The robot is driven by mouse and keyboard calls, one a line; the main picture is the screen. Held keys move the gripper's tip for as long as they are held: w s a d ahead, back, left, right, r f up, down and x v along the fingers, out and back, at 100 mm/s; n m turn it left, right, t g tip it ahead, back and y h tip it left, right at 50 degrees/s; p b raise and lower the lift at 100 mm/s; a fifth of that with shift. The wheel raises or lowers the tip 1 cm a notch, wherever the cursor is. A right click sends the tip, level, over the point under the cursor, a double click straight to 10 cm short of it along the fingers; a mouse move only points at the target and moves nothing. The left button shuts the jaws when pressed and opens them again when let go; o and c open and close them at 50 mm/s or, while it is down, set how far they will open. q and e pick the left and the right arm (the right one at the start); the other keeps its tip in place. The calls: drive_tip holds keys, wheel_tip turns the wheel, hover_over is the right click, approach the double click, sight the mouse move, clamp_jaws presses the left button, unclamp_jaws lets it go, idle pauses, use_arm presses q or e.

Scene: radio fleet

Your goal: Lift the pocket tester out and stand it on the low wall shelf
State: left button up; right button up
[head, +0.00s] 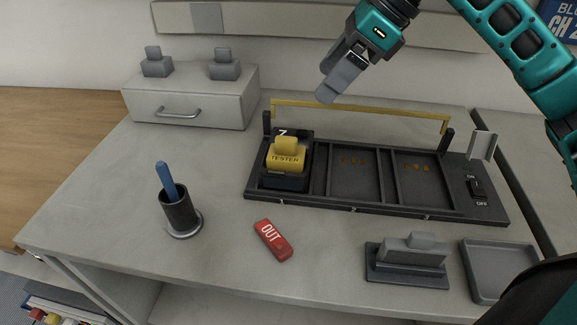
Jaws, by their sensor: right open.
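The pocket tester (287,155) is yellow, marked TESTER, and sits upright in a black holder in the left bay of the black charging rack (347,207). A yellow bar (365,113) spans the rack's back edge between two black posts, behind the tester. The low wall shelf (290,22) is a pale strip along the wall at the top, with a grey patch (207,17) near its left end. My right gripper (336,84) is open and empty, above and behind the rack, up and right of the tester. My left gripper is out of view.
A white drawer box (190,108) with two grey blocks on top stands back left. A dark cup (179,212) holds a blue stick. A red OUT tag (273,240), a grey block on a base (408,262) and a grey tray (497,271) lie in front of the rack.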

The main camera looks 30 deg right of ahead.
sight(286, 138)
drive_tip(key=b+x, duration=0.1)
drive_tip(key=x, duration=0.4)
drive_tip(key=b+x, duration=0.1)
drive_tip(key=x, duration=0.4)
drive_tip(key=s+b+x, duration=0.1)
drive_tip(key=x, duration=0.4)
drive_tip(key=shift+s+d+f, duration=0.1)
drive_tip(key=shift+d+f, duration=0.05)
drive_tip(key=shift+f, duration=0.25)
drive_tip(key=shift+r, duration=0.1)
clamp_jaws()
